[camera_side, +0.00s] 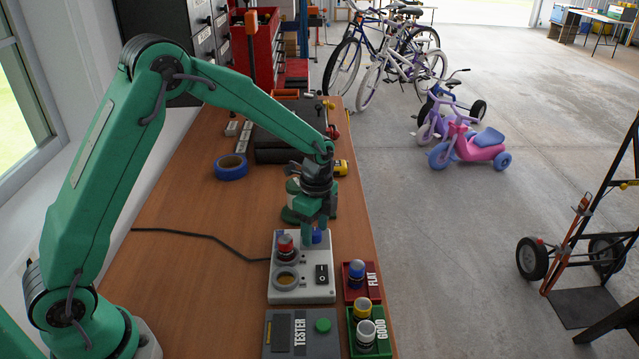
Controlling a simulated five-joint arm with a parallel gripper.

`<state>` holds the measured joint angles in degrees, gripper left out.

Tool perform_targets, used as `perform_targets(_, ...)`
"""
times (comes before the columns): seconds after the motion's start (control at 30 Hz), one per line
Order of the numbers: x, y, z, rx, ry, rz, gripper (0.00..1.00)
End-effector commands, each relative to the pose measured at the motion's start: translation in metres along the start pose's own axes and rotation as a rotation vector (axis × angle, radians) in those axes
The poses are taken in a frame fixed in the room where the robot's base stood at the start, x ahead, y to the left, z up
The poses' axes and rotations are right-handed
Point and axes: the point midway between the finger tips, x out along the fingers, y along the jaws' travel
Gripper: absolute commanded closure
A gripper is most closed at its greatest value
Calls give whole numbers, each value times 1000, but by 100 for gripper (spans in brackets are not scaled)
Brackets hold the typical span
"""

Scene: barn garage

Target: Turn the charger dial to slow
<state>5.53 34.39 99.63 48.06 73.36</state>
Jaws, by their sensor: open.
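The charger (303,293) is a light grey box on the workbench. A small black dial (321,274) with a pale mark sits on its right side; the setting is too small to read. A red-topped cell (285,246) stands in one round socket, and the round socket in front of it looks empty. My gripper (315,233) points down over the charger's back right part, behind the dial and apart from it. It is open. A blue top (317,238) shows partly behind its fingers.
A red FLAT tray (350,294) with a blue-topped cell and a green GOOD tray (380,346) with yellow- and white-topped cells stand right of the charger. A grey tester (285,345) is in front. Blue tape (231,167) lies behind, and a black cable (200,237) runs left.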

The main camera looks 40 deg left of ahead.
Motion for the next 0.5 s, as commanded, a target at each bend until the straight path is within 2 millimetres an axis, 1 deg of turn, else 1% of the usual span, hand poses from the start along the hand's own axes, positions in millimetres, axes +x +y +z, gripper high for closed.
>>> perform_targets(0.03, 0, 0, 0, 0, 0, 0, 52)
perform_targets(0.07, 0, 0, 0, 0, 0, 0, 58)
perform_targets(0.1, 0, 0, 0, 0, 0, 0, 66)
perform_targets(0.17, 0, 0, 0, 0, 0, 0, 78)
perform_targets(0.2, 0, 0, 0, 0, 0, 0, 86)
perform_targets(0.23, 0, 0, 0, 0, 0, 0, 91)
perform_targets(0.27, 0, 0, 0, 0, 0, 0, 95)
perform_targets(0.5, 0, 0, 0, -10, 0, 0, 95)
